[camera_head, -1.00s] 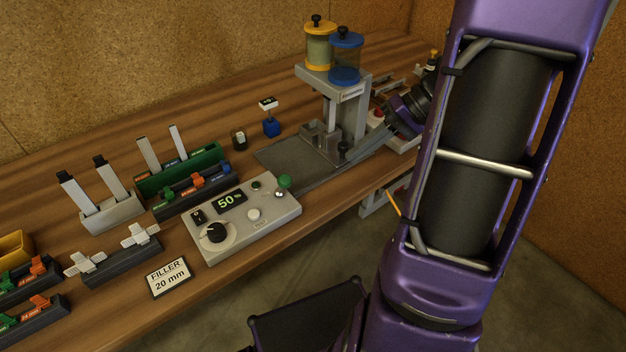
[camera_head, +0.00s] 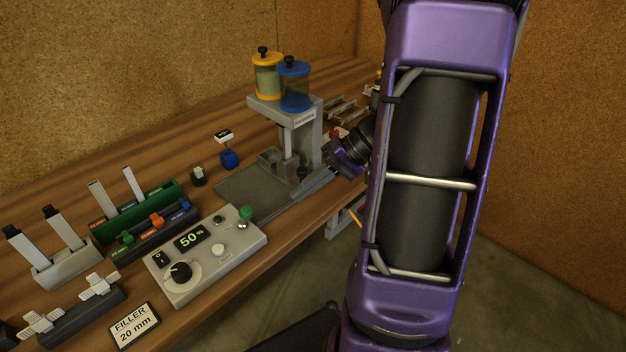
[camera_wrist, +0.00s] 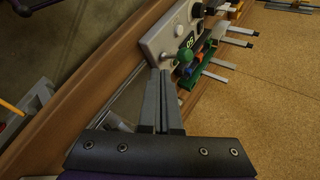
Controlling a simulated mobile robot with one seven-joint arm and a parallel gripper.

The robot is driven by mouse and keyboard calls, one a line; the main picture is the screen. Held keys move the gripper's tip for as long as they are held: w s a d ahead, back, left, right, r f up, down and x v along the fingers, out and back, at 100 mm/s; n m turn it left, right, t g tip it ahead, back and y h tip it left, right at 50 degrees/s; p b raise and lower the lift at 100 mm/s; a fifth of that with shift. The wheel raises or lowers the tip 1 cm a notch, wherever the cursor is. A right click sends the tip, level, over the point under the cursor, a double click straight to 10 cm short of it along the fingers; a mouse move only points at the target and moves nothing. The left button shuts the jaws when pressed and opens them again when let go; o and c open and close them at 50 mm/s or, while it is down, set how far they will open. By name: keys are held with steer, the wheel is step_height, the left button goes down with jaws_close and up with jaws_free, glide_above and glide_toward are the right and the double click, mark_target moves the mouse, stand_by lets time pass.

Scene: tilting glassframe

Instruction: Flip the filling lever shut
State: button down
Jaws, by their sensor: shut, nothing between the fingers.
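A lever with a green ball knob (camera_head: 245,213) stands up at the right end of the grey control box (camera_head: 187,288). In the wrist view the green knob (camera_wrist: 183,56) and its short metal stem show just beyond my fingertips. My gripper (camera_wrist: 162,75) is shut and empty, its two long grey fingers side by side and pointing towards the lever. The fingertips look close to the lever; I cannot tell whether they touch it. In the head view my wrist is right of the box, by the filling station, and my arm covers part of the bench behind.
The filling station (camera_head: 300,118) with yellow-lidded and blue-lidded jars stands behind my fingers. A flat grey plate (camera_head: 240,185) lies beside it. The box has a 50 % display, black dial and buttons. Holders with coloured and grey parts stand left. A "FILLER 20 mm" sign (camera_head: 134,325) lies in front.

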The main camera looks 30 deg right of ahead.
mark_target(244, 217)
steer(key=w+a+f, duration=0.2)
steer(key=a, duration=0.5)
steer(key=shift+w+f, duration=0.25)
steer(key=shift+f, duration=0.1)
steer(key=shift+w+d+r+p, duration=0.1)
steer(key=shift+w+r+p, duration=0.05)
steer(key=shift+p, duration=0.15)
